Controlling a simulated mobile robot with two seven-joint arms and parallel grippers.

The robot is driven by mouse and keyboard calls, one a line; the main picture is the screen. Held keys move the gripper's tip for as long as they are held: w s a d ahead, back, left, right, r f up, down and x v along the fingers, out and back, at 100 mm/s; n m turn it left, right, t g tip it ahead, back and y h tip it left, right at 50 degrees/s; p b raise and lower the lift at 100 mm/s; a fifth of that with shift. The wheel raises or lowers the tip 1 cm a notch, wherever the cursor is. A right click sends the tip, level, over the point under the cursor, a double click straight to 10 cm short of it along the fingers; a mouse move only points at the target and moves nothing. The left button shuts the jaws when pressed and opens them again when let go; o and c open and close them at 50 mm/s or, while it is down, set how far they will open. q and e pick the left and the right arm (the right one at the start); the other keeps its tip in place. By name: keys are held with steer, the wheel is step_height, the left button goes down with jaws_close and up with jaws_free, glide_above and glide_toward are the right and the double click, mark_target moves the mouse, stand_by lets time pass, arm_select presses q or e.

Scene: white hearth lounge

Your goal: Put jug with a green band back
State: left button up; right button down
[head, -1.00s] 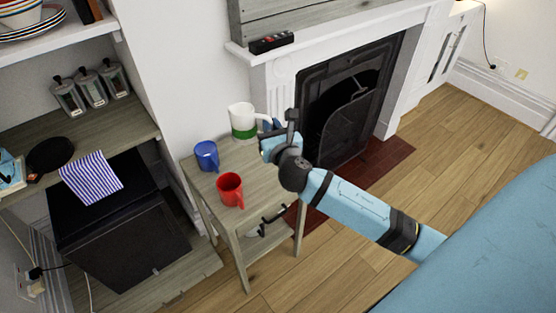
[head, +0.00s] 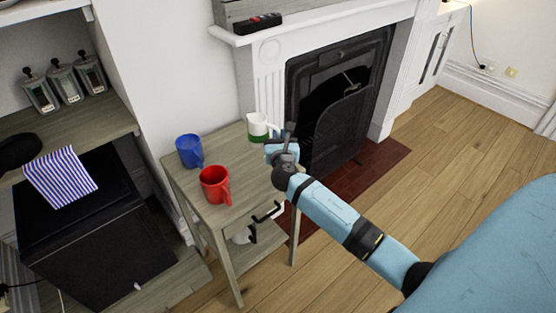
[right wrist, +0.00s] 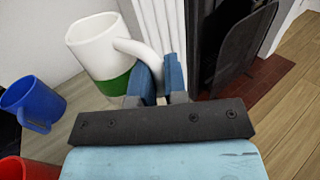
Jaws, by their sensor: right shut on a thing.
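The white jug with a green band (head: 257,123) is at the back right of the small wooden side table (head: 181,182), near the fireplace. My right gripper (head: 278,148) is shut on its handle, on the right side of the jug. The right wrist view shows the jug (right wrist: 96,45) roughly upright, with its handle between the blue fingertips (right wrist: 160,82). I cannot tell whether its base touches the tabletop. My left gripper is not in view.
A blue mug (head: 189,151) and a red mug (head: 214,186) stand on the side table, left of the jug. The fireplace (head: 330,110) is just behind and right. A black cabinet (head: 85,215) with a striped cloth (head: 60,178) is at left. Wood floor lies open at right.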

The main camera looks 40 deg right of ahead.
step_height(320, 180, down, 7)
steer(key=shift+f+b, duration=0.2)
steer(key=shift+b, duration=0.85)
steer(key=shift+f, duration=0.1)
steer(key=c, duration=1.2)
jaws_free()
steer(key=shift+o, duration=0.2)
steer(key=shift+r, duration=0.2)
steer(key=p+v, duration=0.1)
steer(key=v, duration=1.1)
steer(key=shift+f, duration=0.1)
